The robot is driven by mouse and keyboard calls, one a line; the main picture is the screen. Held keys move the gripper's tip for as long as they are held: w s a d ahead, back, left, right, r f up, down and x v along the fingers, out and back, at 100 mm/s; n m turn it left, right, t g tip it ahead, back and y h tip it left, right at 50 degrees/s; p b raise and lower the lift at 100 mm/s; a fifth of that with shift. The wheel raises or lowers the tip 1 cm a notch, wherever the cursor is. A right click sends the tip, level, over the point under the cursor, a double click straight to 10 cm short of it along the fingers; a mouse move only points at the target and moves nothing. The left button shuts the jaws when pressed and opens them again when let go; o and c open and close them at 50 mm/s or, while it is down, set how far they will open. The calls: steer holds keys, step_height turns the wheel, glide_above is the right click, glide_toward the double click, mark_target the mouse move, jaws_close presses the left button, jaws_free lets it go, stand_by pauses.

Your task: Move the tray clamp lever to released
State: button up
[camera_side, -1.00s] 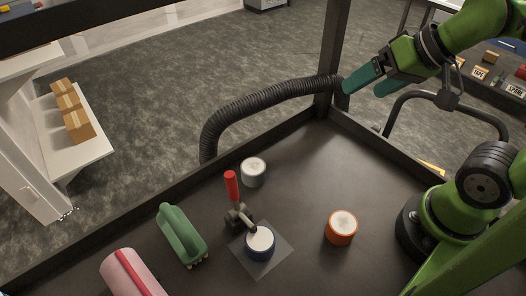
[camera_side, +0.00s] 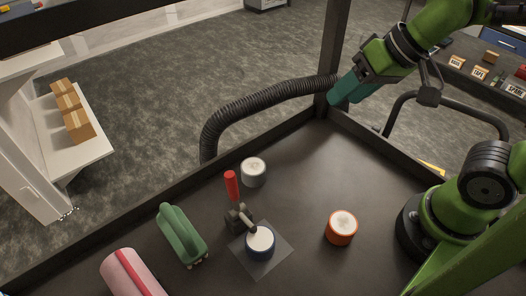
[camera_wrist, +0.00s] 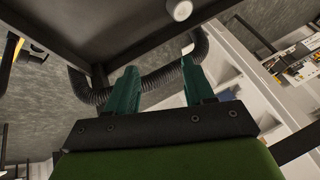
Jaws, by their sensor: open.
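The clamp lever (camera_side: 232,186) has a red handle that stands nearly upright on a dark metal toggle clamp (camera_side: 239,218). The clamp's arm reaches to a dark blue, white-topped round container (camera_side: 260,243), and its tip appears to rest at the container's edge. The container sits on a thin grey square plate (camera_side: 284,250). My gripper (camera_side: 341,97) is high at the back right in the side view, far from the lever. In the wrist view its two teal fingers (camera_wrist: 157,88) are apart with nothing between them. The lever is not visible in the wrist view.
A white-topped grey container (camera_side: 253,172) stands just behind the lever. An orange container (camera_side: 341,228) is to the right. A green handled object (camera_side: 181,234) and a pink roll (camera_side: 133,273) lie left. A black hose (camera_side: 265,101) and frame post (camera_side: 333,55) are near my gripper.

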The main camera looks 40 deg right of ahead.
steer(key=w+a+n+g, duration=0.3)
steer(key=w+a, duration=0.2)
steer(key=a, duration=0.6)
steer(key=r+n+g+h, duration=0.1)
steer(key=r+g+h, duration=0.1)
steer(key=g+h, duration=0.1)
glide_above(231, 186)
steer(key=w, duration=0.1)
steer(key=f, duration=1.6)
steer(key=shift+w+d, duration=0.15)
steer(key=shift+d, duration=0.15)
steer(key=shift+c, duration=0.3)
jaws_close()
